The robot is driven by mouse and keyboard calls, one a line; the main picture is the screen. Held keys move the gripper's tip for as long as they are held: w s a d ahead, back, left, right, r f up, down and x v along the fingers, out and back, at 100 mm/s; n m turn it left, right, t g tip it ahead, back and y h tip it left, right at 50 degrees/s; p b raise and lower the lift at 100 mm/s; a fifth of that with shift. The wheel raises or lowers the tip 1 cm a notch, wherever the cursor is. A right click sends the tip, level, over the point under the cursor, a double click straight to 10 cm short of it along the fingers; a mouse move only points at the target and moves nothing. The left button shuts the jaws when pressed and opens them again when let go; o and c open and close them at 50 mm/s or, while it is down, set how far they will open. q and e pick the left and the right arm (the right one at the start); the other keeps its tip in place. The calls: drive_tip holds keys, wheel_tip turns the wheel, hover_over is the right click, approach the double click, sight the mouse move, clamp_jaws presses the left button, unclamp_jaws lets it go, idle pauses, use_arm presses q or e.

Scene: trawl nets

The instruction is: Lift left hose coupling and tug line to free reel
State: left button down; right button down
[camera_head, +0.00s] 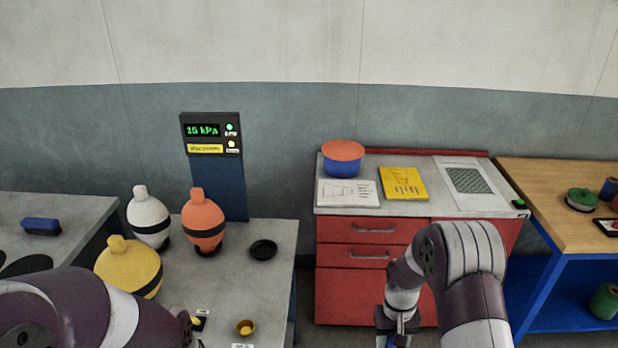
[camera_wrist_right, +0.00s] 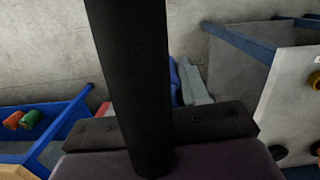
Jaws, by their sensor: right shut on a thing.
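My right gripper (camera_head: 396,340) points down at the bottom edge of the head view, in front of the red cabinet. In the right wrist view its dark finger column (camera_wrist_right: 132,80) stands up from a dark bolted plate. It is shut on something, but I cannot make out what. My left arm crosses the lower left corner; its gripper is not shown. On the left grey table, a small yellow cup-like fitting (camera_head: 246,327) stands near labels, and a black-and-yellow piece (camera_head: 198,323) is beside my left arm. I cannot tell which is the left hose coupling. No line is clearly visible.
White (camera_head: 149,220), orange (camera_head: 203,222) and yellow (camera_head: 130,262) buoys and a black dish (camera_head: 263,249) are on the left table, by a 15 kPa display (camera_head: 211,135). The red cabinet (camera_head: 350,290) holds a bowl (camera_head: 343,160). A green reel (camera_head: 582,199) sits on the right workbench (camera_head: 540,185).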

drive_tip(key=w+f+b, duration=0.4)
drive_tip(key=w, duration=0.4)
drive_tip(key=shift+d, duration=0.4)
idle(0.4)
drive_tip(key=shift+f, duration=0.1)
